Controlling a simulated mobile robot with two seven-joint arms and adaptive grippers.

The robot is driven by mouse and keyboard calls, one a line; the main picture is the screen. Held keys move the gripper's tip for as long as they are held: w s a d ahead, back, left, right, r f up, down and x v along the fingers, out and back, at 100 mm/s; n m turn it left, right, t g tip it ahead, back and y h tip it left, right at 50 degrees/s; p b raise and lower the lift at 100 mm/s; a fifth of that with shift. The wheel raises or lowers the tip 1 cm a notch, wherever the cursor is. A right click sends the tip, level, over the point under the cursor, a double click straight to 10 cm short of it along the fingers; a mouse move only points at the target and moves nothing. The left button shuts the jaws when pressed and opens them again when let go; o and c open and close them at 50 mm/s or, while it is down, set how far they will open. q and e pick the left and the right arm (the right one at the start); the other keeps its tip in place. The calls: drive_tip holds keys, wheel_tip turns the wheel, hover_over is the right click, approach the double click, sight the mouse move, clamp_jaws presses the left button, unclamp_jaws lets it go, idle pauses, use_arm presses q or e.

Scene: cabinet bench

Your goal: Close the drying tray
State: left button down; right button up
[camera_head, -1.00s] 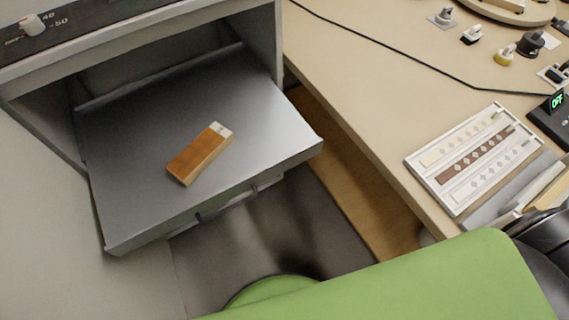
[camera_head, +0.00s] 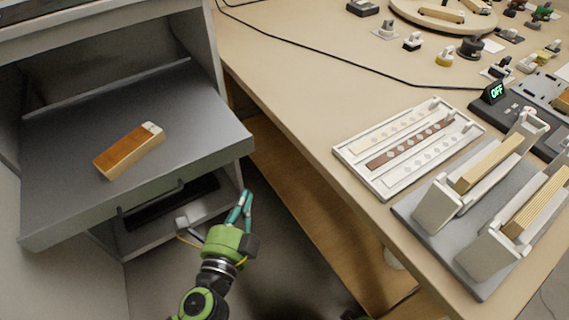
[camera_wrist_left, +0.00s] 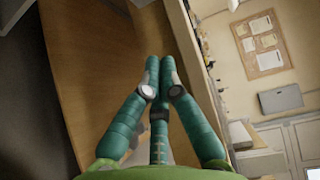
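The drying tray (camera_head: 200,108) is a flat grey metal shelf, pulled well out of the cabinet opening at the left of the head view. An orange-brown block with a pale end (camera_head: 128,151) lies on it. A dark bar handle (camera_head: 151,196) shows below the tray's front edge. My left gripper (camera_head: 244,197) is beyond the tray's front right corner, in front of it and apart from it. Its teal fingers are brought together with nothing between them; they also show in the left wrist view (camera_wrist_left: 160,65). My right gripper is not in view.
The beige bench (camera_head: 290,75) stands right of the cabinet, with a wooden side panel below. On it are a white sample tray (camera_head: 345,152), a grey rack with upright holders (camera_head: 405,210), a black cable and several small parts. A gap lies between tray and bench.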

use_arm(q)
drive_tip(key=r, duration=0.1)
approach(250, 151)
drive_tip(key=w+d+r, duration=0.3)
drive_tip(key=d+r, duration=0.1)
drive_tip(key=d, duration=0.1)
drive_tip(key=shift+w+a+f+p, duration=0.1)
drive_tip(key=shift+w+a+p, duration=0.15)
drive_tip(key=shift+w+a, duration=0.45)
drive_tip(key=shift+w+a+f+p, duration=0.1)
drive_tip(key=shift+w+a+p, duration=0.2)
drive_tip(key=shift+w, duration=0.6)
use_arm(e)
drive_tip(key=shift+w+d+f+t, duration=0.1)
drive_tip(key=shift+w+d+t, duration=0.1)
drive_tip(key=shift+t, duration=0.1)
